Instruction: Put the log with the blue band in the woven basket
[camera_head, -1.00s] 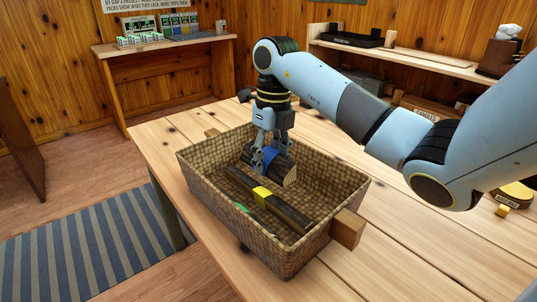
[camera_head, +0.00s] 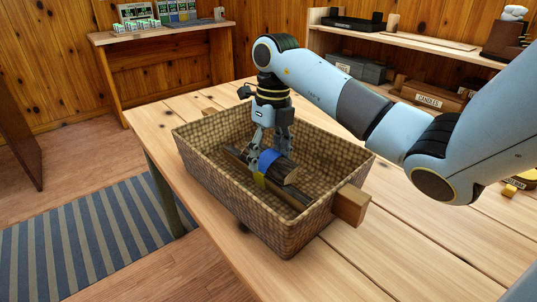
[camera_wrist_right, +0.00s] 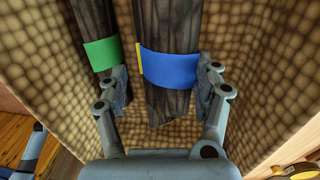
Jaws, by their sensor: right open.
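The woven basket (camera_head: 285,237) stands on the wooden table. The log with the blue band (camera_head: 287,172) is inside it, and in the right wrist view the log (camera_wrist_right: 168,100) lies between my right gripper's fingers. My right gripper (camera_head: 268,153) reaches down into the basket, its fingers open on either side of the blue band; the right wrist view shows it too (camera_wrist_right: 164,88). A log with a yellow band (camera_head: 259,182) is beside and partly under the blue-banded log. A log with a green band (camera_wrist_right: 102,52) shows at the left of the wrist view. My left gripper is out of view.
Wooden blocks stick out at the basket's ends, the nearer one (camera_head: 350,204) at right. A shelf (camera_head: 440,48) with a candles box (camera_head: 430,97) stands behind.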

